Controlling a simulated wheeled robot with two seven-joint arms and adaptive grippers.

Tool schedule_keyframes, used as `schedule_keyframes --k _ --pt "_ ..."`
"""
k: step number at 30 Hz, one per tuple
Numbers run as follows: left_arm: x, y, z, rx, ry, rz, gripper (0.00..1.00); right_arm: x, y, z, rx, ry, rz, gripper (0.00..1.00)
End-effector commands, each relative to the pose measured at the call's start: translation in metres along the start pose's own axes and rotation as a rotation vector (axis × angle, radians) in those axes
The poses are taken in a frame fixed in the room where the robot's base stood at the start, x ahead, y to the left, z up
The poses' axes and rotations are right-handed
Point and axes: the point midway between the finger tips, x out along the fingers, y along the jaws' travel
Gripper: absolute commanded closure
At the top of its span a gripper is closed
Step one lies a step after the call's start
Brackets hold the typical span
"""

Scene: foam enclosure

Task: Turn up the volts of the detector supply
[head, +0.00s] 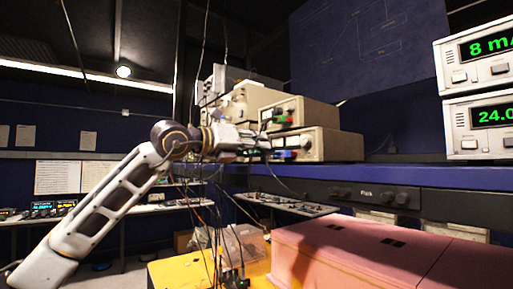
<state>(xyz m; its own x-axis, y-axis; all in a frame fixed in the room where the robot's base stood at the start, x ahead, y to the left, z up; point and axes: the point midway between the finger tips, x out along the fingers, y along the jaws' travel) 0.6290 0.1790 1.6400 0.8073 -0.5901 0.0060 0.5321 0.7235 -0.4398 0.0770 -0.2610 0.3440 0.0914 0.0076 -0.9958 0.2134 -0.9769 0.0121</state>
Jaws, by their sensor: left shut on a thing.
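My left gripper (256,147) reaches in from the left to the front of a stack of beige instruments on the blue shelf. It is shut at the front panel of the lower beige unit (340,146), on what appears to be a knob; the fingers hide it. Coloured terminals (285,154) show just right of the fingers. An upper beige unit (313,113) with a dial and knobs sits on top. No label that I can read marks which unit is the detector supply. My right gripper is not in view.
Two white units with green displays, the upper one (475,52) reading "8 mA" and the lower one (480,122) "24.0", stand at the right. Dark cables (216,215) hang below my gripper. A pink foam block (365,252) and a clear box (245,243) lie below.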

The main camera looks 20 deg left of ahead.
Motion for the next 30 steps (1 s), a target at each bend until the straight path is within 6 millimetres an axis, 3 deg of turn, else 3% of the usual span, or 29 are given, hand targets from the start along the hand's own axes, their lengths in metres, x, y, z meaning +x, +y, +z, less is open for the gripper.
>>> schedule_keyframes --k 21,30 --pt "0.000 0.000 0.000 0.540 -0.015 -0.010 1.00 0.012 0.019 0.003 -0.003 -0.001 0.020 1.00" --pt "0.000 -0.001 0.000 0.771 -0.022 -0.014 1.00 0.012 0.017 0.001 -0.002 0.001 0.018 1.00"
